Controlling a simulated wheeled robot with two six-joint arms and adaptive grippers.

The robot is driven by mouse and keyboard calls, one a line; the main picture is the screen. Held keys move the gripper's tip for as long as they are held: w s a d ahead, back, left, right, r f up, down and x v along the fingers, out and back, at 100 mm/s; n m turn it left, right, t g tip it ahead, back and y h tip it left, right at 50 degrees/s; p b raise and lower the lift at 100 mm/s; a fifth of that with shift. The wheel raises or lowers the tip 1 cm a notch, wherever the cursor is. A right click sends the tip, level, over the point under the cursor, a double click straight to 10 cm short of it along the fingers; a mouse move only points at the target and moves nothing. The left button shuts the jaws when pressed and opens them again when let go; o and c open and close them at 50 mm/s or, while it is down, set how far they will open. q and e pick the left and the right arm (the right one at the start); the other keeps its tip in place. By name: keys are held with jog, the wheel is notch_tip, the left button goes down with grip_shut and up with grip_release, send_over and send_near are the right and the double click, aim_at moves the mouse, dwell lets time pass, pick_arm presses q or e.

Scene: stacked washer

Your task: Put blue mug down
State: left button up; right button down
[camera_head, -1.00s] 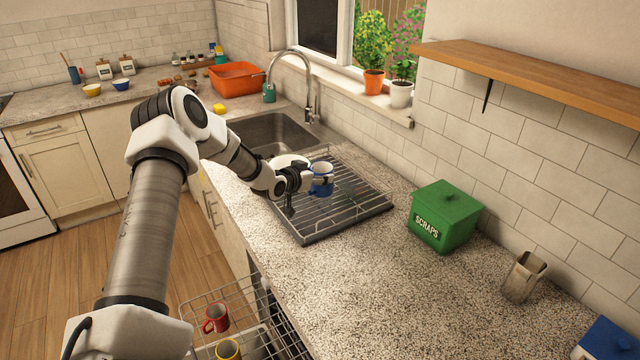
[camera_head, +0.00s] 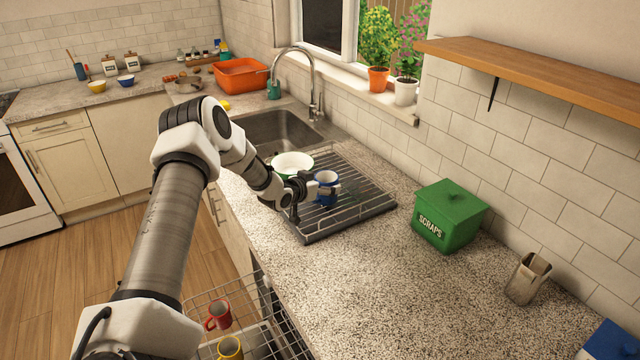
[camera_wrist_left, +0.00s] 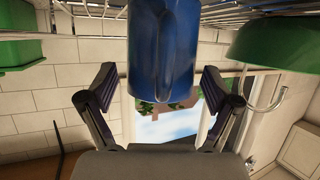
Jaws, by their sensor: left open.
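The blue mug (camera_head: 326,185) is upright on the dark drying rack (camera_head: 352,224) beside the sink, near the rack's middle. My left gripper (camera_head: 318,192) is level with it, reaching in from the left. In the left wrist view, which appears upside down, the blue mug (camera_wrist_left: 163,45) is between the two fingers of my open left gripper (camera_wrist_left: 160,82), with visible gaps on both sides. The mug's handle faces the gripper. The mug's base is cut off in that view. My right gripper is not in view.
A green-and-white bowl (camera_head: 293,164) stands on the rack just behind the mug; it also shows in the wrist view (camera_wrist_left: 275,42). A green scraps bin (camera_head: 448,214) stands right of the rack. An open dishwasher rack (camera_head: 262,318) with red and yellow mugs is below the counter.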

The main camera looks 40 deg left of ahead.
pick_arm(q)
jog(key=shift+s+r, duration=0.15)
jog(key=shift+r, duration=0.15)
jog(key=p+v, duration=0.4)
jog(key=v, duration=0.7)
jog(key=shift+s, duration=0.2)
jog(key=shift+d, duration=0.15)
